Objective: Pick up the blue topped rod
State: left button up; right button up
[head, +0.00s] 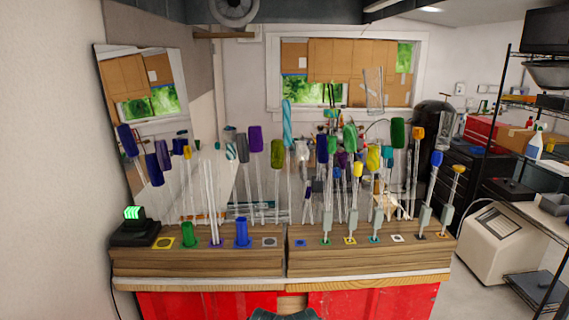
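Several clear rods with coloured tops stand upright above a wooden bench. A blue topped rod (437,158) stands at the right end of the right-hand block. A darker blue top (321,148) shows near the middle, among other rods. More dark blue tops, one of them a blue top (127,139), show at the far left, near or in the mirror; I cannot tell which are reflections. A light blue striped top (287,123) rises at the centre. Which blue rod the task means is unclear. Neither of my grippers is in view.
Two wooden blocks (340,262) with coloured square marks line the bench above red fronts (370,305). Blue and green holders (190,235) stand on the left block. A black device with a green light (133,228) sits at the left end. Rods crowd closely at centre right.

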aim_at(436, 156)
jog(key=i+l, duration=0.1)
jog(key=l, duration=0.35)
jog(key=i+l, duration=0.15)
jog(key=l, duration=0.3)
jog(key=i+l, duration=0.1)
jog(key=l, duration=0.3)
jog(key=i+l, duration=0.15)
jog(key=l, duration=0.3)
jog(key=i+l+u, duration=0.1)
jog(key=l, duration=0.35)
